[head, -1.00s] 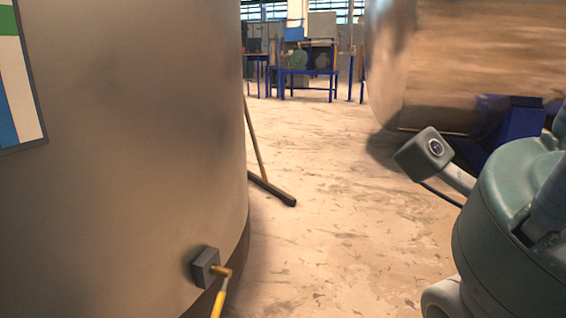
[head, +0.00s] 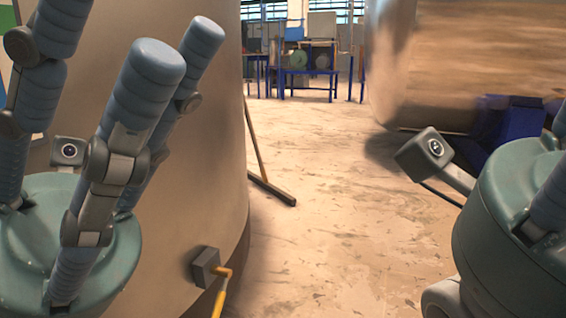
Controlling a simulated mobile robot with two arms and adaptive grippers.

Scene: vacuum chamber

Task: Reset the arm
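My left gripper (head: 112,60) stands in the left of the head view, in front of the large metal chamber. Its teal palm is low and its segmented blue-grey fingers point up. The fingers are spread apart, with nothing between them. A small camera sits beside its palm. My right gripper (head: 512,225) is at the right edge, with its teal palm and a small camera on a bracket in view. Its fingers are mostly cut off by the frame, so I cannot tell how they are set.
The large metal chamber wall (head: 205,180) fills the left side. A grey block (head: 205,267) with a yellow handle is on it, low down. A second metal cylinder (head: 480,60) stands upper right. Blue-framed benches (head: 308,75) are at the back. The floor (head: 320,235) between is mostly clear.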

